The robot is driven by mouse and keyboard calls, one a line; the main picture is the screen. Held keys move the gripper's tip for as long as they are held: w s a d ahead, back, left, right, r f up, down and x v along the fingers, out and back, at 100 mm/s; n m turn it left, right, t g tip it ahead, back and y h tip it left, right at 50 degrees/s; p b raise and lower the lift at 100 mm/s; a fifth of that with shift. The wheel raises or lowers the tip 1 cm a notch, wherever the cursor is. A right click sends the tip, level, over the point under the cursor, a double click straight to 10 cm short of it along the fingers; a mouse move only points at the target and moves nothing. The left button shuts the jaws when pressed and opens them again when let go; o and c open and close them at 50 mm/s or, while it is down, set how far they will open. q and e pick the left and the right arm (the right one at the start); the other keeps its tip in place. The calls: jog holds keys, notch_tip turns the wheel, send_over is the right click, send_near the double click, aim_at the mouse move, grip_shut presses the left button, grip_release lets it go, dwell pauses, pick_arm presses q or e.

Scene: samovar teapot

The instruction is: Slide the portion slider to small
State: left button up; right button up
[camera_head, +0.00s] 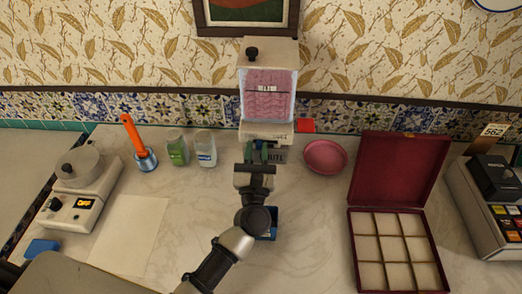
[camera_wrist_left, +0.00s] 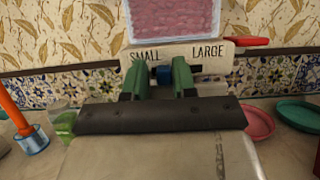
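The dispenser (camera_head: 267,85) stands against the wall with pink contents in its clear hopper. In the left wrist view its white front plate (camera_wrist_left: 187,50) reads SMALL at left and LARGE at right. My left gripper (camera_head: 264,152) is at the dispenser's front. In the wrist view its green fingers (camera_wrist_left: 162,79) stand on either side of the knob; I cannot tell whether they touch it. My right gripper is not in view.
A red lever (camera_head: 306,126) sticks out at the dispenser's right. A pink bowl (camera_head: 325,157) and an open red box (camera_head: 400,215) lie to the right. Jars (camera_head: 205,150), an orange-handled tool (camera_head: 133,132) and a scale (camera_head: 82,195) stand to the left.

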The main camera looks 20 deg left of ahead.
pick_arm(q)
jog(key=shift+o, duration=1.2)
jog(key=shift+a, duration=0.15)
jog(key=shift+s+f, duration=0.1)
jog(key=shift+s, duration=0.05)
jog(key=b+v, duration=0.4)
jog(key=v, duration=0.6)
jog(key=shift+s+b, duration=0.25)
jog(key=shift+b, duration=0.15)
jog(key=shift+f, duration=0.1)
